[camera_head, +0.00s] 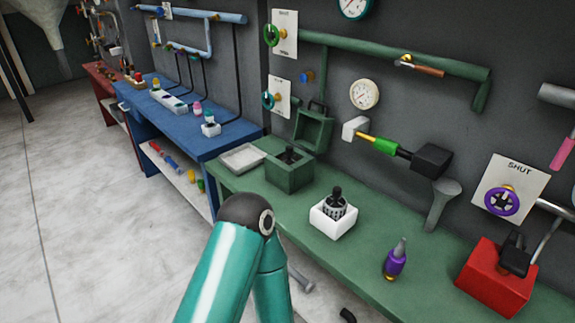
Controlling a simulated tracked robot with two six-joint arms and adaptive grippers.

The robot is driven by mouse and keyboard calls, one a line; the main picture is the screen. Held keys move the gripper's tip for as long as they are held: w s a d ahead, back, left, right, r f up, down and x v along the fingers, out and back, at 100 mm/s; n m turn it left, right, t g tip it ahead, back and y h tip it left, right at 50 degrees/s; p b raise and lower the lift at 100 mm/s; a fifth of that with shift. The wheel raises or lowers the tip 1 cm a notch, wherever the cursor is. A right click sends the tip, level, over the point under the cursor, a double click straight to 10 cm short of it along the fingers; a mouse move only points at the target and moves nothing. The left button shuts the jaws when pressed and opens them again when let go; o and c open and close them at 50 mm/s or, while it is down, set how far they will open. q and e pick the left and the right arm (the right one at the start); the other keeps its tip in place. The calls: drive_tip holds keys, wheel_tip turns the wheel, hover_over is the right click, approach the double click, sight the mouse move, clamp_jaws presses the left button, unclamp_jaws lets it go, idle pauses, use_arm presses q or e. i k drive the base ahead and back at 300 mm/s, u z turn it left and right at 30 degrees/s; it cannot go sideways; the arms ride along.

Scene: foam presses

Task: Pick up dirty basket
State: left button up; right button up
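A small slotted basket (333,210) with a dark knobbed top sits in a white square holder (332,225) on the green bench. A second dark item with a knob (289,155), perhaps another basket, sits inside an open green box (289,176) behind it to the left. I cannot tell from this view which is dirty. One of my teal arms rises from the bottom, its dark elbow left of the white holder. Neither gripper shows in the view.
The green bench (420,265) holds a pale tray (242,158), a purple bottle (395,262) and a red box (497,278). A green press tool (385,145) and a pipe (400,60) are on the wall. Open floor (80,220) lies left.

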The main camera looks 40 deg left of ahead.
sight(289, 159)
drive_tip(key=u, duration=0.15)
drive_tip(key=k, duration=0.85)
drive_tip(key=u, duration=1.15)
drive_tip(key=i, duration=1)
drive_tip(key=u, duration=0.05)
